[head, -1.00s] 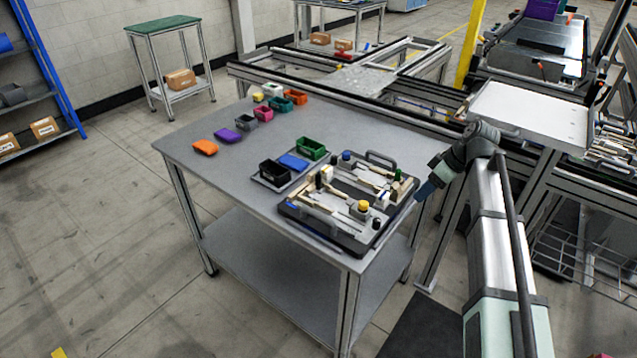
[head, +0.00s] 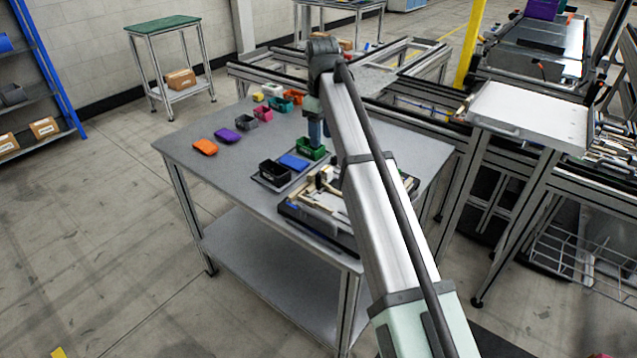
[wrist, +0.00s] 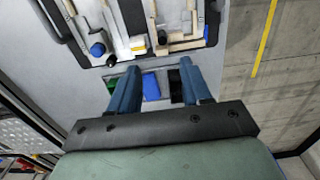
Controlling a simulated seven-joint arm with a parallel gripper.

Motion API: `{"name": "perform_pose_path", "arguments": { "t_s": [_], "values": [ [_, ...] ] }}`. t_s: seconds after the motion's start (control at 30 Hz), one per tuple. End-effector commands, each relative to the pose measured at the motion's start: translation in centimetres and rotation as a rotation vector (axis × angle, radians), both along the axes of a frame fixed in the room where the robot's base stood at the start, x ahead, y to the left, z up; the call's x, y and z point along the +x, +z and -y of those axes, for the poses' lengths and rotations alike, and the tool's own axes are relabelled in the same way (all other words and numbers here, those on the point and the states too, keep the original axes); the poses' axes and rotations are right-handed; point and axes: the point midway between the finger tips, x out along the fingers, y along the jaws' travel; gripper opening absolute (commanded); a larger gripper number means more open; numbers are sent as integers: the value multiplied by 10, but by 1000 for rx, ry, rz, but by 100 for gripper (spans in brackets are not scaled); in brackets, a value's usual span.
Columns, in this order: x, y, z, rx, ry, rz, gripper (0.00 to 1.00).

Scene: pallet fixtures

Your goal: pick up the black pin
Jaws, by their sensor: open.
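The black pin (head: 318,182) stands upright on the dark fixture pallet (head: 290,212), beside a pale block, partly crowded by my arm in the head view. In the wrist view what looks like the same pin (wrist: 162,37) is near the pallet's edge, beyond my fingertips. A second small dark knob (wrist: 111,60) shows near a blue pin (wrist: 97,48). My gripper (head: 317,145) points down over the green bin area, behind the pallet. In the wrist view my gripper (wrist: 158,68) has its two blue fingers apart with nothing between them. My arm hides the pallet's right part in the head view.
Beside the pallet are a black bin (head: 274,172), a blue bin (head: 293,162) and a green bin (head: 308,153). Several coloured bins sit along the table's far side. The table's left front (head: 215,175) is clear.

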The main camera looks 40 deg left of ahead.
Motion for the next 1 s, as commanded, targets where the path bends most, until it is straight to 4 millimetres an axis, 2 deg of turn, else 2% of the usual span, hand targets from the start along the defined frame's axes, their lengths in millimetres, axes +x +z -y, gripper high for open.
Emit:
{"name": "perform_pose_path", "arguments": {
  "t_s": [0.17,0.6,0.87,1.0],
  "values": [
    [-2,-11,-1,-3,-2,1,48],
    [-2,-78,-1,-2,-1,0,48],
    [-2,-91,-3,-2,0,0,48],
    [-2,-106,-6,-2,0,0,48]
  ]
}}
